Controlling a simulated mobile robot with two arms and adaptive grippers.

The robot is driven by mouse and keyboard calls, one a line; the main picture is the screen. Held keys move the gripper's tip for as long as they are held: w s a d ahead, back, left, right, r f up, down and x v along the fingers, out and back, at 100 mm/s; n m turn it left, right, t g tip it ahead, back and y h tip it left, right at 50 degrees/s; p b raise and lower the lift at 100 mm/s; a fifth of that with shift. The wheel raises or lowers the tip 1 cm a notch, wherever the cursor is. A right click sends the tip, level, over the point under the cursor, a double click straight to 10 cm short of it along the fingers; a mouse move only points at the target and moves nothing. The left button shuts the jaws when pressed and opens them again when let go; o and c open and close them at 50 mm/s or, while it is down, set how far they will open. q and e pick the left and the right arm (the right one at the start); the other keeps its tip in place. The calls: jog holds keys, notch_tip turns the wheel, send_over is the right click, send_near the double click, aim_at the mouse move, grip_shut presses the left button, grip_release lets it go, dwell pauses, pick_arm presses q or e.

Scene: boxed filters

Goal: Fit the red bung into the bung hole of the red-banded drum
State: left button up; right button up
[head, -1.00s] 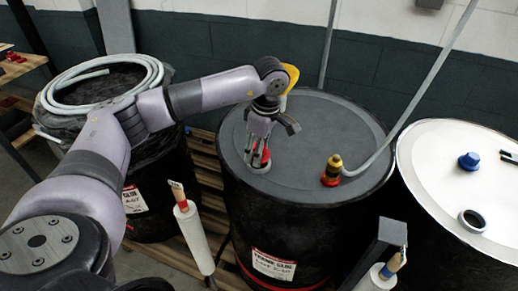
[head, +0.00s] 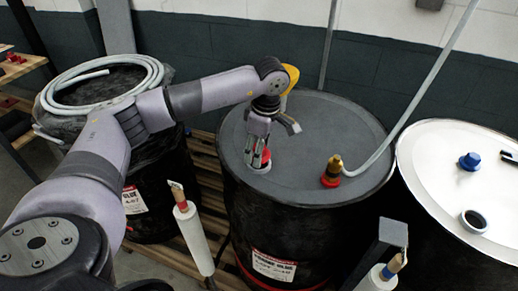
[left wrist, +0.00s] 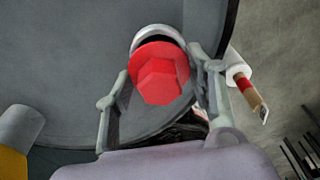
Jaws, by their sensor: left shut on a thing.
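The red-banded drum (head: 330,125) stands in the middle of the head view, with a dark grey lid and a red band low on its side. My left gripper (head: 260,160) points down at the near left part of this lid, shut on the red bung (head: 265,154). In the left wrist view the bung (left wrist: 160,78) shows its hexagonal head between the two fingers. The pale ring of the bung hole (left wrist: 158,31) shows behind it, with a dark gap on its upper side. The bung overlaps the hole off centre; its depth is unclear. My right gripper is out of view.
A brass fitting with a red base (head: 332,172) and a grey hose stands on the same lid, right of my gripper. A white-lidded drum (head: 425,165) with a blue bung (head: 470,161) is at right. A drum with a coiled hose (head: 100,70) is at left.

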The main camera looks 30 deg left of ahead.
pick_arm(q)
jog(key=shift+f+b, duration=0.8)
jog(key=shift+f, duration=0.3)
jog(key=o, duration=1.2)
jog(key=shift+o, duration=0.2)
jog(key=shift+r, duration=0.15)
jog(key=r, duration=0.4)
jog(key=d+r, duration=0.1)
jog(key=r, duration=0.6)
jog(key=shift+w+d+r, duration=0.1)
jog(key=shift+d+r, duration=0.1)
jog(key=shift+r, duration=0.15)
jog(key=shift+f, duration=0.1)
